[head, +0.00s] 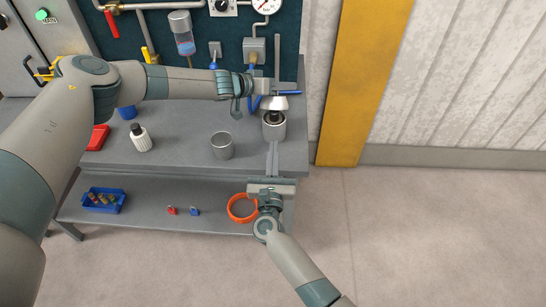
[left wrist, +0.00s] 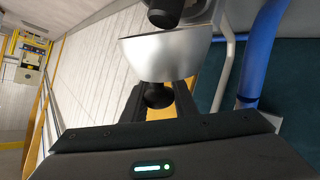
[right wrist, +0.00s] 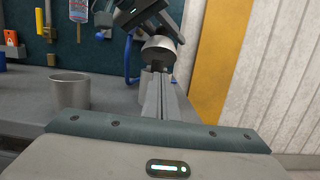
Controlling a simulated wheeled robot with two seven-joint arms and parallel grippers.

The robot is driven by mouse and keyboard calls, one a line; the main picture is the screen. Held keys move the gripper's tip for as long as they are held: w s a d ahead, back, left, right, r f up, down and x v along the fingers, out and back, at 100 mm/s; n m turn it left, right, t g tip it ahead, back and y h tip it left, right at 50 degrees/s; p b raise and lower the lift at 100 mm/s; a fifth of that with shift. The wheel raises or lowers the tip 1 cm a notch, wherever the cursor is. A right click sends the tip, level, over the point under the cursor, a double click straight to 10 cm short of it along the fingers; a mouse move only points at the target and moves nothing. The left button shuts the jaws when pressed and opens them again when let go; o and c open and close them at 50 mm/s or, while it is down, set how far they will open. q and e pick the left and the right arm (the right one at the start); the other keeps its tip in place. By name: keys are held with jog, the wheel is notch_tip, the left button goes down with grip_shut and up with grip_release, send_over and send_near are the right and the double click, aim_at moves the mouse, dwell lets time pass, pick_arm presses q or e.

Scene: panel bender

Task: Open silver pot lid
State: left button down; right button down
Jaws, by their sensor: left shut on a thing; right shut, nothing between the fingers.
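The silver pot (head: 274,131) stands on the grey bench near its right end. Its silver lid (head: 274,103) is raised above the rim, with a dark plug below it at the pot's mouth; I cannot tell whether the plug is clear of the pot. My left gripper (head: 272,92) is shut on the lid's black knob (left wrist: 157,95). The left wrist view shows the silver lid (left wrist: 165,55) beyond the fingers and the dark plug (left wrist: 165,12) past it. My right gripper (head: 272,160) is shut and empty, pointing at the pot from the front; its fingers partly hide the pot in the right wrist view.
An open grey cup (head: 222,146) stands left of the pot, with a white bottle (head: 141,139) farther left. Pipes and a gauge (head: 266,4) are on the panel behind. The lower shelf holds a blue bin (head: 104,200) and an orange ring (head: 240,208). Floor right is clear.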

aim_at(276, 107)
pick_arm(q)
jog(key=shift+f, duration=0.1)
pick_arm(e)
jog(key=w+r, duration=0.1)
jog(key=w, duration=0.1)
jog(key=w+r, duration=0.1)
jog(key=w, duration=0.1)
jog(key=w+r, duration=0.1)
jog(key=w, duration=0.2)
jog(key=shift+w, duration=0.1)
jog(key=shift+w+r, duration=0.4)
jog(key=shift+r, duration=0.2)
pick_arm(q)
jog(key=shift+s+d+f, duration=0.1)
jog(key=shift+d, duration=0.05)
pick_arm(e)
jog(key=shift+w+d+r, duration=0.1)
jog(key=shift+w+r, duration=0.2)
jog(key=shift+r, duration=0.2)
jog(key=shift+w+r, duration=0.25)
jog(key=shift+r, duration=0.2)
pick_arm(q)
jog(key=c, duration=1.6)
grip_release()
jog(key=shift+c, duration=0.2)
jog(key=shift+o, duration=1.2)
pick_arm(e)
jog(key=shift+s+f, duration=0.15)
